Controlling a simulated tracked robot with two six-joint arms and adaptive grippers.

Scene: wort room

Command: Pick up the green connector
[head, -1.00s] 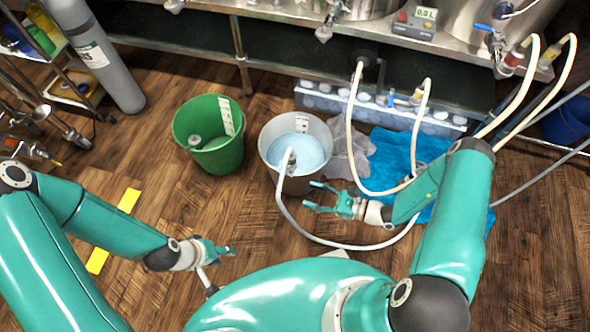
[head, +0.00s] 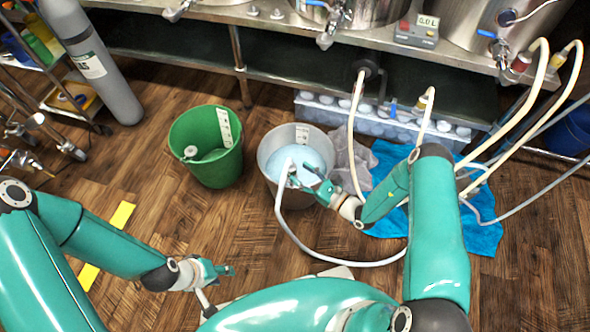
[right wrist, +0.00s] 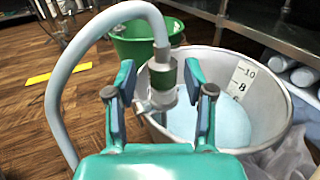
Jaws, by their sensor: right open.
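The green connector (right wrist: 163,76) is a grey metal fitting with a green band on the end of a pale hose (right wrist: 82,62). It hangs over the grey bucket (right wrist: 262,125), which holds bluish liquid. My right gripper (right wrist: 160,85) is open, with one finger on either side of the connector in the right wrist view. Gaps show between the fingers and the fitting. In the head view my right gripper (head: 303,178) is at the grey bucket's near rim and partly covers the connector. My left gripper (head: 226,270) is low over the floor, away from the buckets; its jaw opening is unclear.
A green bucket (head: 222,165) with a fitting inside stands left of the grey one. Grey cloth (head: 350,160) and a blue cloth (head: 480,232) lie to the right. Hoses hang from the steel bench (head: 400,50). Wooden floor is open at the left, with yellow tape (head: 122,217).

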